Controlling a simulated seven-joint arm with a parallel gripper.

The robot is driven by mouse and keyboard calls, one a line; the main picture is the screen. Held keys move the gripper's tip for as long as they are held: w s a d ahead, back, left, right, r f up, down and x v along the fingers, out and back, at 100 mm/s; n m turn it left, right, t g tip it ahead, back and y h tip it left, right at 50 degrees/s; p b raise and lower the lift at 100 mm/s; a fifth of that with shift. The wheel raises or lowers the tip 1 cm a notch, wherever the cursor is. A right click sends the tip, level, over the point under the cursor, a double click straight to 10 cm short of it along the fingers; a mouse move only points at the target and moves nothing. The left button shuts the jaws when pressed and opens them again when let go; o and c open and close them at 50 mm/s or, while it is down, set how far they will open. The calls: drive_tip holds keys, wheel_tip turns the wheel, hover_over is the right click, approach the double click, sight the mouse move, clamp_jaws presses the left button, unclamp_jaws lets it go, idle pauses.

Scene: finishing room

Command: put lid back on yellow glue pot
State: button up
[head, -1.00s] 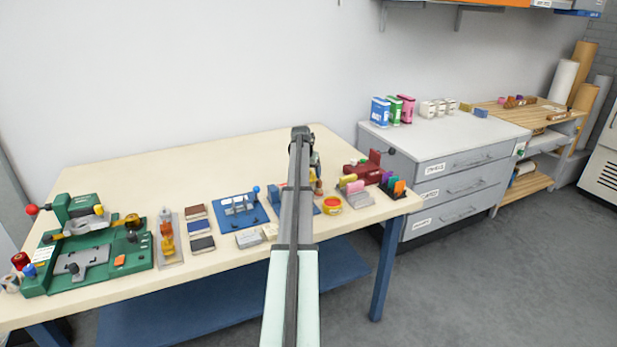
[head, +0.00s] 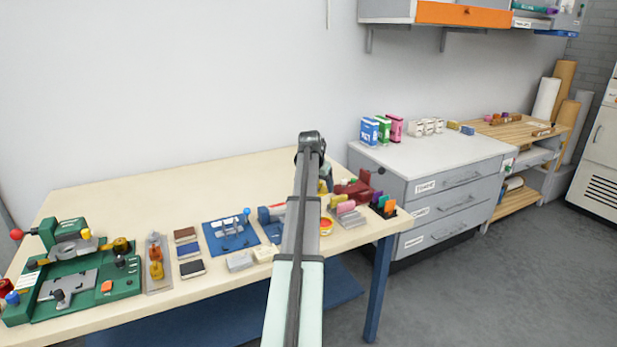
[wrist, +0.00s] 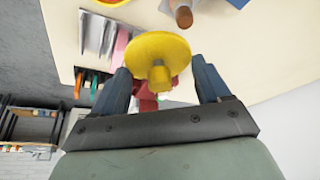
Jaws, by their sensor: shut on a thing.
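The yellow lid (wrist: 160,52), a round disc with a small knob, is between the two fingers of my gripper (wrist: 160,70) in the wrist view. My gripper is shut on it. The yellow glue pot (head: 326,226) with a red band stands near the right end of the table in the head view, partly covered by my arm. A yellow and orange rim, perhaps the pot's, is cut off at the top edge of the wrist view (wrist: 103,2). My arm hides most of the gripper in the head view.
Beside the pot on the cream table (head: 130,205) are a grey block with pink pieces (head: 348,212), a dark holder with coloured tabs (head: 384,206) and a dark red device (head: 354,190). A blue fixture (head: 230,234) lies left of my arm. The table's back is clear.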

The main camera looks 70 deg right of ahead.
drive_tip(key=s+a+f+m+g, duration=0.1)
drive_tip(key=s+a+m, duration=0.2)
drive_tip(key=a, duration=0.3)
drive_tip(key=shift+s+a+m+g, duration=0.2)
drive_tip(key=shift+s+m+g, duration=0.1)
drive_tip(key=shift+m, duration=0.4)
drive_tip(key=shift+f, duration=0.15)
drive_tip(key=shift+f, duration=3.1)
drive_tip(key=shift+f, duration=0.2)
drive_tip(key=o, duration=1)
drive_tip(key=shift+r, duration=0.15)
